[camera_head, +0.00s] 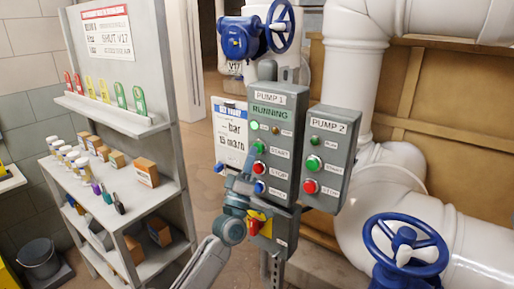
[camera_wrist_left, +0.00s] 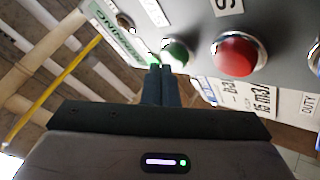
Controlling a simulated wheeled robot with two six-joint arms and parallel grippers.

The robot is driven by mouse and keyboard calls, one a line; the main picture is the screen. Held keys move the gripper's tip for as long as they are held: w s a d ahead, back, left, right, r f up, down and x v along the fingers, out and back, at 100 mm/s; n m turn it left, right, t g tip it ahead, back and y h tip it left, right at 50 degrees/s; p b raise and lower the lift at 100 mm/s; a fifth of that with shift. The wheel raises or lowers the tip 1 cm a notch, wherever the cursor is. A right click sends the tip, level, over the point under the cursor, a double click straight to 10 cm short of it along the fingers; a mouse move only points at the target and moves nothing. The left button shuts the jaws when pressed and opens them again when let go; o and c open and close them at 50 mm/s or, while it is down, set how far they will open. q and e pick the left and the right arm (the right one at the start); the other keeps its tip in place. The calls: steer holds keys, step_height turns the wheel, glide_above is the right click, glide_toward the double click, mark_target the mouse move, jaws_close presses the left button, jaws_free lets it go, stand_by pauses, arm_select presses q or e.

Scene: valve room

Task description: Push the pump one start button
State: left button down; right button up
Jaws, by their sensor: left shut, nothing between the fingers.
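The grey PUMP 1 box (camera_head: 284,98) stands at the middle of the head view, with a green RUNNING sign. Its green START button (camera_head: 259,147) sits above a red STOP button (camera_head: 259,167) and a blue button (camera_head: 260,187). My left gripper (camera_head: 249,161) is in front of the box's left side, shut and empty. In the left wrist view its closed fingertips (camera_wrist_left: 160,70) overlap the edge of the green button (camera_wrist_left: 176,52), beside the red button (camera_wrist_left: 235,55). I cannot tell whether they touch it. My right gripper is not in view.
The PUMP 2 box (camera_head: 331,145), with its own green and red buttons, stands close on the right. A paper notice (camera_head: 231,125) hangs left of PUMP 1. A red-and-yellow switch (camera_head: 258,224) is below. Blue valve wheels (camera_head: 406,243), white pipes and a stocked shelf (camera_head: 125,218) surround it.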

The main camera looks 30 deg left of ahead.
arm_select(q)
steer(key=shift+s, duration=0.5)
steer(key=s+p, duration=0.1)
steer(key=s, duration=0.1)
steer(key=s+p, duration=0.2)
steer(key=s, duration=0.1)
steer(key=shift+a, duration=0.2)
stand_by(0.7)
